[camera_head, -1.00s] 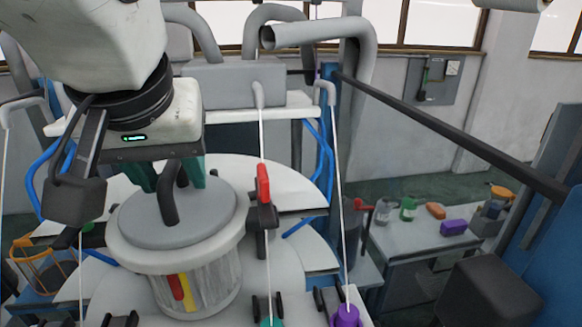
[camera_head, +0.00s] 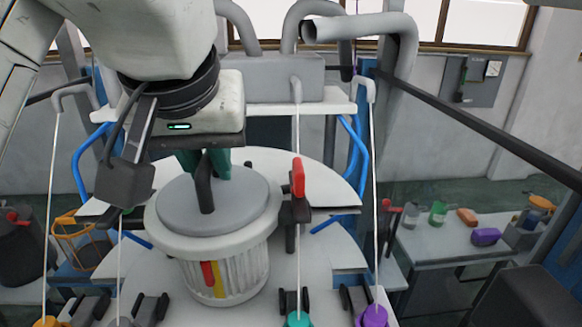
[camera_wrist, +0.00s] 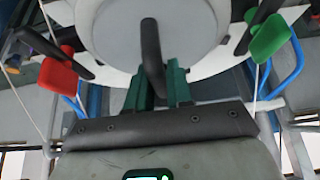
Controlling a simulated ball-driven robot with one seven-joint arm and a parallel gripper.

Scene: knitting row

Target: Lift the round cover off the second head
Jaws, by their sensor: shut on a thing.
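The round cover (camera_head: 245,205) is a grey disc with a dark bent handle (camera_head: 205,192). It lies on top of a white ribbed cylindrical head (camera_head: 240,268) with a red and a yellow mark on its side. I see no clear gap between cover and head. My gripper (camera_head: 205,165) has teal fingers and is shut on the handle from behind. The wrist view shows the cover (camera_wrist: 110,35), the handle (camera_wrist: 151,50) and my gripper (camera_wrist: 158,88) closed at the handle's near end, partly hiding the grip.
A red lever (camera_head: 298,178) stands close to the head's right side; a green lever (camera_wrist: 268,38) shows in the wrist view. White yarns run down to several cones, including a purple one (camera_head: 373,316). A side table (camera_head: 450,238) with small objects stands at right.

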